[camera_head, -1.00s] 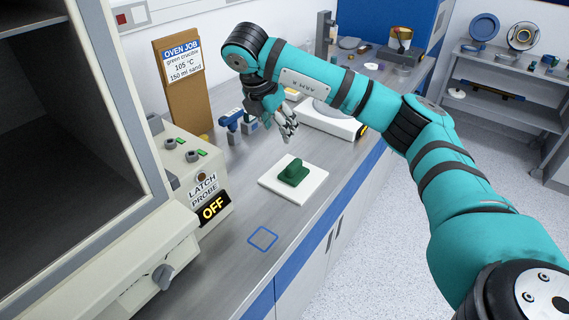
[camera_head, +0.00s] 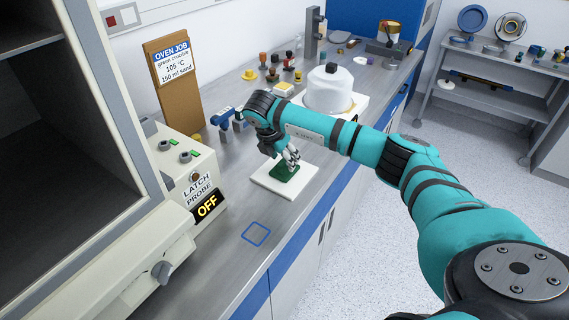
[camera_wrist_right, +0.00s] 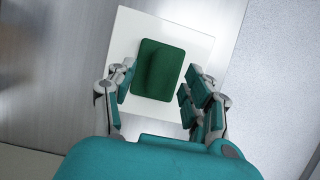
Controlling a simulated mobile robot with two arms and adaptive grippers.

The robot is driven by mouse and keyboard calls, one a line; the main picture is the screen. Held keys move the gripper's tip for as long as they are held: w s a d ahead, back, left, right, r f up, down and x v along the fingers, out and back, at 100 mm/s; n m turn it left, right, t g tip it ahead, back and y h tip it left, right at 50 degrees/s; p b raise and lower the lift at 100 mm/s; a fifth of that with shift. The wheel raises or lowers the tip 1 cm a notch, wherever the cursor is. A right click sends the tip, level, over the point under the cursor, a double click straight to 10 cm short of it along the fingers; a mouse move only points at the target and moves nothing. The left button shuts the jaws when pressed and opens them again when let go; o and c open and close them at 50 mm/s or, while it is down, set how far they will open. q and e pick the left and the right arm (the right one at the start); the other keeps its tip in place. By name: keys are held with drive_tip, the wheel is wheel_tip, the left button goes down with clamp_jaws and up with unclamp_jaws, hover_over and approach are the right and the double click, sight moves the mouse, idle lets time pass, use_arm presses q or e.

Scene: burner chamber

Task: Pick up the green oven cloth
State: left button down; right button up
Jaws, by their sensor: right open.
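The green oven cloth (camera_head: 284,173) is a dark green folded pad with a raised ridge. It lies on a white square board (camera_head: 296,187) on the bench. In the right wrist view the cloth (camera_wrist_right: 160,70) lies on the white board (camera_wrist_right: 197,47), ahead of and between the finger lines. My right gripper (camera_head: 291,157) is right above the cloth and hides part of it in the head view. In the wrist view its fingers (camera_wrist_right: 158,92) are spread open, one to each side of the cloth, with nothing held. My left gripper is in neither view.
The oven control box (camera_head: 180,165), with its OFF display, stands left of the board. A blue square outline (camera_head: 256,234) marks bare bench in front. A white rounded vessel (camera_head: 329,90) stands behind my arm. A brown sign board (camera_head: 176,95) leans at the back wall.

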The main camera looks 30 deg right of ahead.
drive_tip(key=shift+d+f, duration=0.15)
drive_tip(key=shift+f, duration=0.3)
drive_tip(key=shift+d+f, duration=0.1)
drive_tip(key=shift+f, duration=0.1)
drive_tip(key=shift+w, duration=0.1)
clamp_jaws()
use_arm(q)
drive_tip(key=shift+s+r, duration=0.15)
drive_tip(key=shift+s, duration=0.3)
